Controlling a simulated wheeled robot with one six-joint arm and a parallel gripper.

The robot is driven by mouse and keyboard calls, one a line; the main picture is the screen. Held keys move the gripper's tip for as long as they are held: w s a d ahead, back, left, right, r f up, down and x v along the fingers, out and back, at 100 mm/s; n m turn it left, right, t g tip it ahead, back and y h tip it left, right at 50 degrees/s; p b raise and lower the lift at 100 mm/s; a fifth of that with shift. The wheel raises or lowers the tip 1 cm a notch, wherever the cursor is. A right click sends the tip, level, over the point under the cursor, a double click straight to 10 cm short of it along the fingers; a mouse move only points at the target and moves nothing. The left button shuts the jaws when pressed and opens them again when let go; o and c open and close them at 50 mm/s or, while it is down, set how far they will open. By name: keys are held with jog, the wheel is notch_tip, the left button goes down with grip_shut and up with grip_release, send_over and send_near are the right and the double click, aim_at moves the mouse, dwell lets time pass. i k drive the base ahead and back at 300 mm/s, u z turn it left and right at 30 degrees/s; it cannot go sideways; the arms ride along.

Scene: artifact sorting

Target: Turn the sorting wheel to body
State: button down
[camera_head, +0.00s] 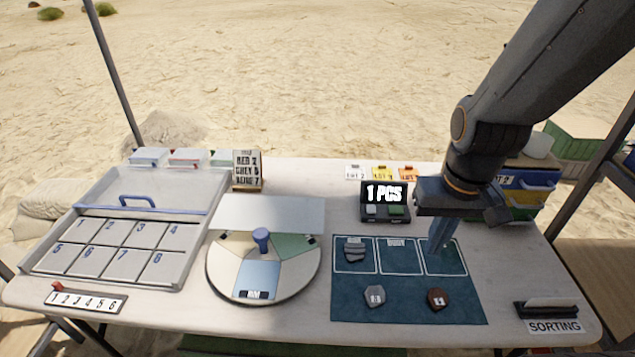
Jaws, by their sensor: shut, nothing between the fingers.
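The sorting wheel (230,276) is a round disc on the table, left of centre. It has coloured sectors: a light blue one at the front, a green one at the right and pale ones. A blue knob (261,236) stands up near its middle. A small dark label (254,294) sits on the front blue sector; I cannot read it surely. A pale flat panel covers the wheel's back part. My gripper (437,246) points down over the right end of the teal mat, well right of the wheel. It is shut and empty.
The teal mat (400,309) has outlined boxes and several stones. A display (384,198) reading "1 PCS" stands behind it. A numbered tray (180,258) lies left of the wheel. A sign (247,170) stands behind. A "SORTING" block (553,325) is at front right.

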aim_at(261, 267)
jog(key=u, duration=0.4)
jog(key=k, duration=1.1)
jog(key=u, duration=1.45)
jog(key=i, duration=0.6)
jog(key=z, duration=0.6)
jog(key=i, duration=0.55)
jog(key=z, duration=0.65)
